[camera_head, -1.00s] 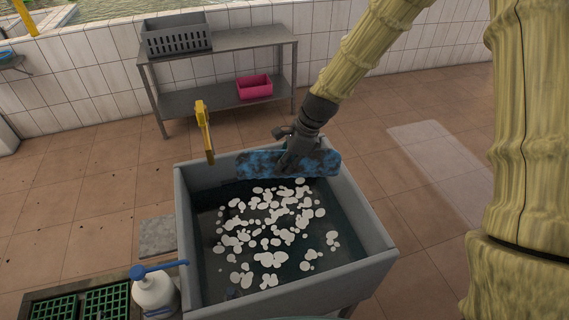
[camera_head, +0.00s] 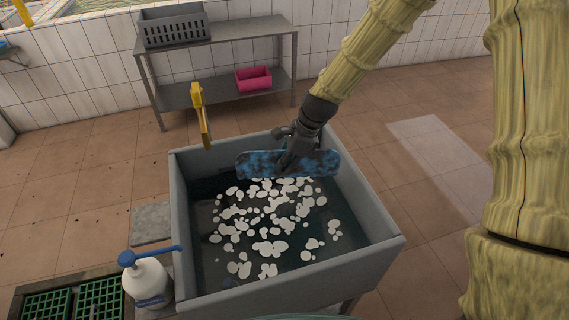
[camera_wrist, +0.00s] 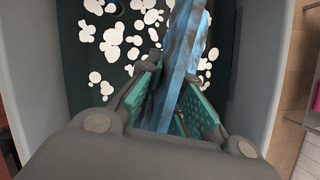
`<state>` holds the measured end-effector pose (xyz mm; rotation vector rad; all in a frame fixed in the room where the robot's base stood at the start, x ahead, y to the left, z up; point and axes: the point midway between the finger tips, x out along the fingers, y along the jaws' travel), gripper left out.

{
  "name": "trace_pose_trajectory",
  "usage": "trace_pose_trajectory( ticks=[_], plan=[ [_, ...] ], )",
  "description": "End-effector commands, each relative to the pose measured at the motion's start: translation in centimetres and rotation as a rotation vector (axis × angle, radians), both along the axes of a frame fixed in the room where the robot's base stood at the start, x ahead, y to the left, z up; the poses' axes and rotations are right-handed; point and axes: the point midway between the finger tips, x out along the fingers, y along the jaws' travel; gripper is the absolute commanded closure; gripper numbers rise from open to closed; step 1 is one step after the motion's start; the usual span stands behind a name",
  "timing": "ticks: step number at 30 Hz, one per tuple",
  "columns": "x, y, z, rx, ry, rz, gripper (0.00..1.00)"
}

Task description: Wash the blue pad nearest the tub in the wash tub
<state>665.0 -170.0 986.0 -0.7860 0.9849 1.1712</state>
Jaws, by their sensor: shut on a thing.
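My gripper (camera_head: 290,157) is shut on a blue, dark-mottled pad (camera_head: 256,164). The pad is held on edge above the back part of the grey wash tub (camera_head: 386,252). In the wrist view the green-lined fingers (camera_wrist: 176,100) close on both sides of the pad (camera_wrist: 186,42), which points away from the wrist. The tub holds dark water (camera_head: 345,247) with several white foam patches (camera_head: 268,212). From these views I cannot tell whether the pad's lower edge touches the water.
A white pump bottle with a blue top (camera_head: 147,282) and green grids (camera_head: 98,298) stand left of the tub. Behind is a metal shelf (camera_head: 222,38) with a grey crate (camera_head: 174,27) and pink bin (camera_head: 253,79).

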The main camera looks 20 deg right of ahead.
Motion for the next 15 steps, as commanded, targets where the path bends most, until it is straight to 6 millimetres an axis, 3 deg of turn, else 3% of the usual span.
trace_pose_trajectory(
  ticks=[15],
  plan=[
    [0.0,0.0,-4.3,0.0,0.0,0.0,1.0]
  ],
)
